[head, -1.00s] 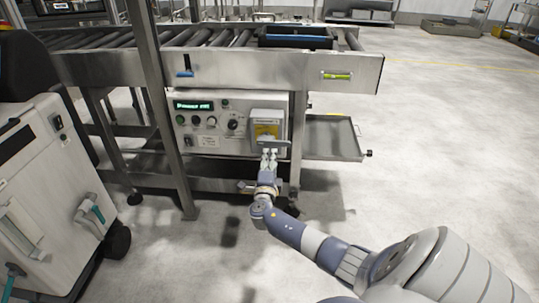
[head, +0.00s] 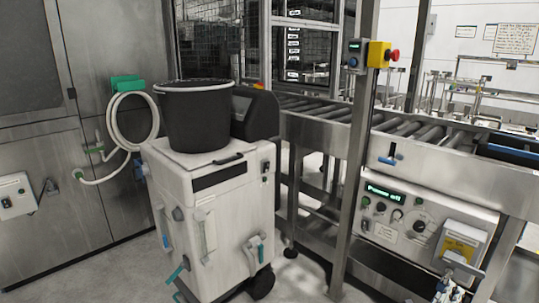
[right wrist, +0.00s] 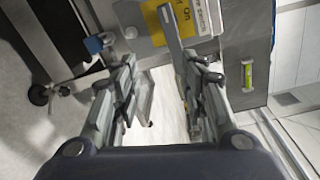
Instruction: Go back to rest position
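My right gripper (head: 460,268) is at the lower right of the head view, just below the grey box with a yellow label (head: 459,246) on the control panel (head: 410,222). In the right wrist view its two fingers (right wrist: 160,85) stand apart with nothing held between them. The box's yellow label (right wrist: 170,22) and a grey lever (right wrist: 171,32) lie just beyond the fingertips. I cannot tell whether a finger touches the lever. The panel display (head: 385,192) is lit green and seems to read "Power off". My left gripper is not in view.
A white wheeled cart (head: 215,215) with a black bucket (head: 197,115) stands left of a steel post (head: 352,150). The roller conveyor (head: 410,135) runs behind. A steel wall with a coiled hose (head: 130,125) is at left.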

